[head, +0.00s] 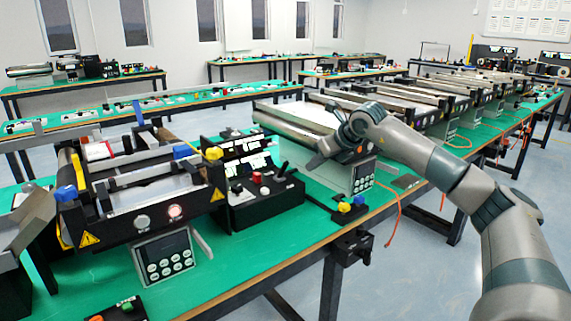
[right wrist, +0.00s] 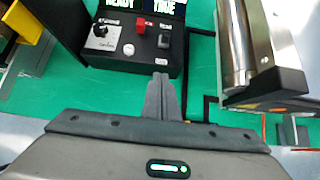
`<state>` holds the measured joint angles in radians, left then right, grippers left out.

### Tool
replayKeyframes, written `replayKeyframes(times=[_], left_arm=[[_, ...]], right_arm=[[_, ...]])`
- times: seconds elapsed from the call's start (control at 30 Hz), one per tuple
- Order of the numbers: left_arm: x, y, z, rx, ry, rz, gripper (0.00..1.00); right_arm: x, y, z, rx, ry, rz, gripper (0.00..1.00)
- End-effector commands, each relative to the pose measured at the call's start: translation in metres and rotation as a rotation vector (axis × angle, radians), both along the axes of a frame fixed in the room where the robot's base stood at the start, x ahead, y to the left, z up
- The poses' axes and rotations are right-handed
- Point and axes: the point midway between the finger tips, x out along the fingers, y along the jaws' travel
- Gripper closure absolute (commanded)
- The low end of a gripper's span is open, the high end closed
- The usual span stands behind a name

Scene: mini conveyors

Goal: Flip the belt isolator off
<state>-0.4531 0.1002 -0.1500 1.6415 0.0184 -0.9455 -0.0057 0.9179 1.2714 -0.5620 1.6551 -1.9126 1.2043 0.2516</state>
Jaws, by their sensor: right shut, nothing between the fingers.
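A black control box (head: 262,212) stands on the green bench beside the left mini conveyor. It carries a knob, a red control, a small white button and a lever; I cannot tell which is the belt isolator. In the right wrist view, the box's panel (right wrist: 122,61) shows a dial knob (right wrist: 100,30), a red switch (right wrist: 140,25) and a grey toggle (right wrist: 164,41). Its display reads "READY" and "TRUE". My right gripper (head: 313,162) is shut and empty, right of the box. Its fingertips (right wrist: 160,77) appear near the panel's front edge, below the toggle. My left gripper is out of view.
The left conveyor (head: 135,228) has a keypad (head: 166,261) in front. Another conveyor (head: 300,116) stands right of the box, behind my right arm; its roller (right wrist: 243,45) is close in the wrist view. A small button box (head: 120,309) lies at the front edge.

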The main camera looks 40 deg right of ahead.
Motion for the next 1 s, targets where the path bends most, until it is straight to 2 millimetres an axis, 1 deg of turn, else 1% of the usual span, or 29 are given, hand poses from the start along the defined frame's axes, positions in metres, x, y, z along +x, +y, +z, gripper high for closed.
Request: replayKeyframes(times=[0.1,0.4,0.57,0.77,1.0], left_arm=[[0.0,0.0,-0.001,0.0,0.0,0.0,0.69],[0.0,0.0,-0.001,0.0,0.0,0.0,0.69],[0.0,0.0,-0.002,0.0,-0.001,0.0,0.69],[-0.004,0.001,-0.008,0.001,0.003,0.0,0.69],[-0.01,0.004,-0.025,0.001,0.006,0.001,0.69]], right_arm=[[-0.002,-0.006,0.001,-0.009,0.005,-0.01,1.0],[-0.001,-0.005,0.001,-0.008,0.005,-0.009,1.0],[0.002,-0.004,-0.003,-0.007,0.006,-0.009,1.0],[0.015,-0.004,-0.016,-0.005,0.006,-0.008,1.0],[0.042,-0.003,-0.043,-0.004,0.007,-0.008,1.0]])
